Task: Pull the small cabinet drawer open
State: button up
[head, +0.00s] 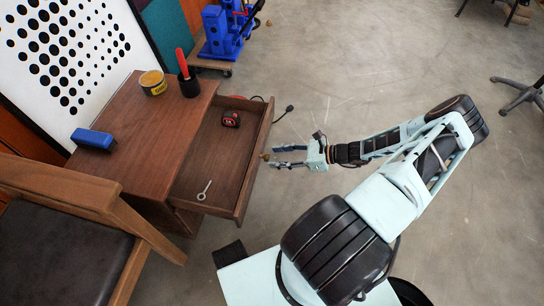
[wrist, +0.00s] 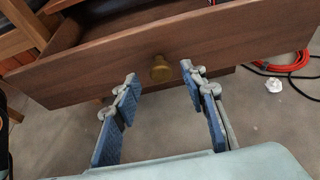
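The small wooden cabinet (head: 133,131) stands at the left in the head view. Its drawer (head: 245,178) is pulled well out, with its inside showing. The drawer front (wrist: 95,68) crosses the wrist view, with a round brass knob (wrist: 161,69) at its middle; the knob also shows in the head view (head: 265,156). My gripper (head: 272,157) is in front of the drawer front. In the wrist view its two blue-padded fingers (wrist: 158,86) are spread apart, one on each side of the knob, with clear gaps. The gripper is open and holds nothing.
A tape measure (head: 231,119) and a wrench (head: 204,190) lie in the drawer. A yellow tin (head: 153,83), a red-handled tool (head: 184,68) and a blue box (head: 92,139) sit on the cabinet. A chair (head: 70,240) stands close at lower left.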

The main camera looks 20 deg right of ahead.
jog(key=v, duration=0.9)
jog(key=shift+f, duration=0.1)
